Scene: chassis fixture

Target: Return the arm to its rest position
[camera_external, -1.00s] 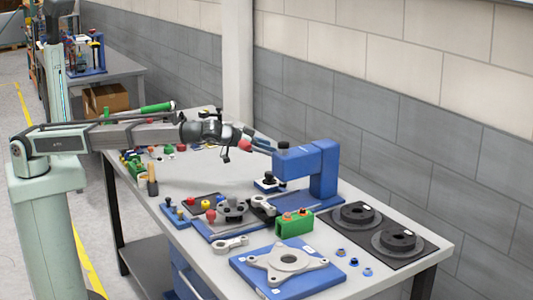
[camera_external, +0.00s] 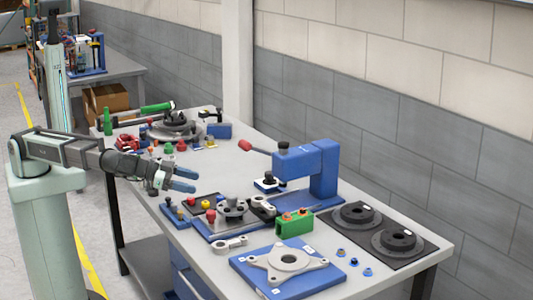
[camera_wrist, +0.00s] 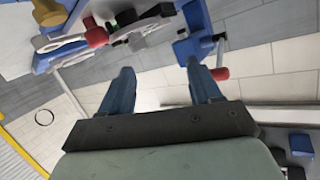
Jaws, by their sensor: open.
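My arm reaches in from the left, and my gripper (camera_external: 188,180) hangs in the air over the near left edge of the workbench (camera_external: 215,265). Its blue fingers are apart with nothing between them. In the wrist view my gripper (camera_wrist: 162,88) shows both fingers spread, with wall and floor seen between them. The blue press (camera_external: 318,168) with its red-tipped lever (camera_external: 246,146) stands to the right, apart from my gripper. In the wrist view the press (camera_wrist: 197,30) appears upper right, tilted.
A chassis fixture (camera_external: 234,210), a green block (camera_external: 294,222) and a blue plate with a grey flange (camera_external: 288,258) stand right of my gripper. Two dark discs (camera_external: 356,213) lie on a black mat. Tools and small parts (camera_external: 175,125) fill the bench's far end.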

